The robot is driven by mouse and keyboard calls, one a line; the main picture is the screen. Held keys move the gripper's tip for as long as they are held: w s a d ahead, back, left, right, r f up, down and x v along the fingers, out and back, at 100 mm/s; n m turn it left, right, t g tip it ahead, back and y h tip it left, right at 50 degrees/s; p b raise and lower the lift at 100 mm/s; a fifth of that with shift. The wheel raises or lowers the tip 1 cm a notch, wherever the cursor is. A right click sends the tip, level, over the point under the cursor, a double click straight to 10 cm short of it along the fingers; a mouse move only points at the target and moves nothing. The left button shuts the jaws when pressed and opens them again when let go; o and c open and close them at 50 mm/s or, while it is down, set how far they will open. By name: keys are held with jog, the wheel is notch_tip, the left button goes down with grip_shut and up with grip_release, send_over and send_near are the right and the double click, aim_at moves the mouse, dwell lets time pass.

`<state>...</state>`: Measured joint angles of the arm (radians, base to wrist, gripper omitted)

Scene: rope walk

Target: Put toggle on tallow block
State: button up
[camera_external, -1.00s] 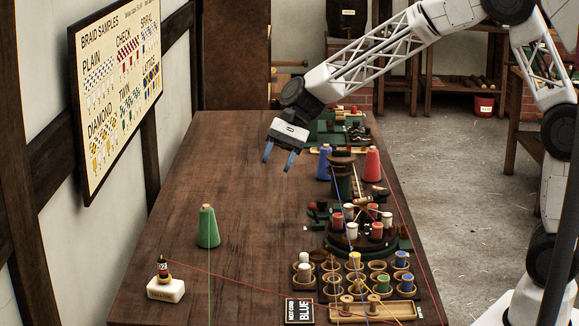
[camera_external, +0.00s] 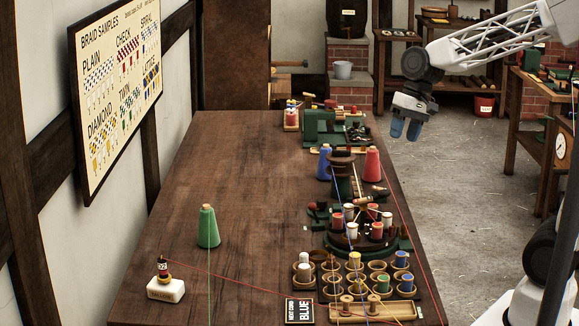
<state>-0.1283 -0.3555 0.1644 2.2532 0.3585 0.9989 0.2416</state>
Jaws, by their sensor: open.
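The tallow block (camera_external: 166,290) is a white, labelled block at the near left of the table. A small dark and red piece (camera_external: 163,268) with a white tag stands upright on it, with a tan ring at its foot. I cannot tell for certain which piece is the toggle; the pieces are small in this view. My gripper (camera_external: 404,128) is open and empty, with its two blue fingers pointing down. It hangs to the right of the table's far part, well away from the block.
A green cone (camera_external: 208,227) stands at the left of the table. Blue (camera_external: 324,163) and red (camera_external: 372,163) cones, a round bobbin stand (camera_external: 356,235) and several cups (camera_external: 379,267) fill the right side. Thin threads cross the table. The middle left is clear.

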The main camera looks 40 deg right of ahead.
jog(key=s+d+f+n+t+h, duration=0.1)
jog(key=s+d+f+n+h, duration=0.1)
jog(key=s+d, duration=0.9)
jog(key=s+n+h, duration=0.1)
jog(key=s, duration=0.3)
jog(key=shift+s+d+f+t+h, duration=0.15)
jog(key=shift+d+t+h, duration=0.05)
jog(key=shift+t+h, duration=0.2)
dwell(0.3)
